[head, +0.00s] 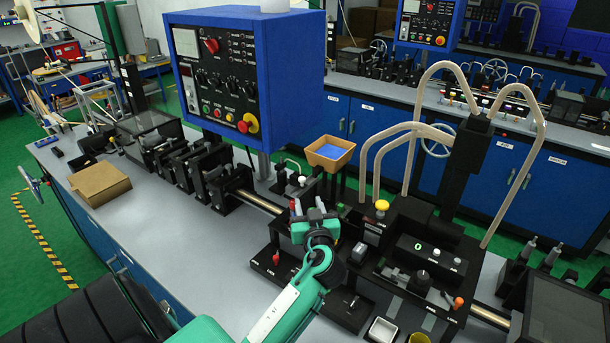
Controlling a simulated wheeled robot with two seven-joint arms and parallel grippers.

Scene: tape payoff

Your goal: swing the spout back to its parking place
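Several cream bent tubes rise around a black post (472,160) on the machine at the right; I cannot tell for certain which one is the spout. One high tube (455,72) arches left of the post top, and another (513,175) comes down on the right. Lower tubes (395,135) bend over the left side of the machine. My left gripper (313,211) is over the machine's left black plate, left of the tubes and apart from them. My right gripper is out of view.
A blue control box (243,75) stands behind my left gripper, with an orange tray (330,153) beside it. A yellow knob (381,206) and small levers stick up from the machine. A cardboard box (100,184) lies on the grey bench, which is clear at centre left.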

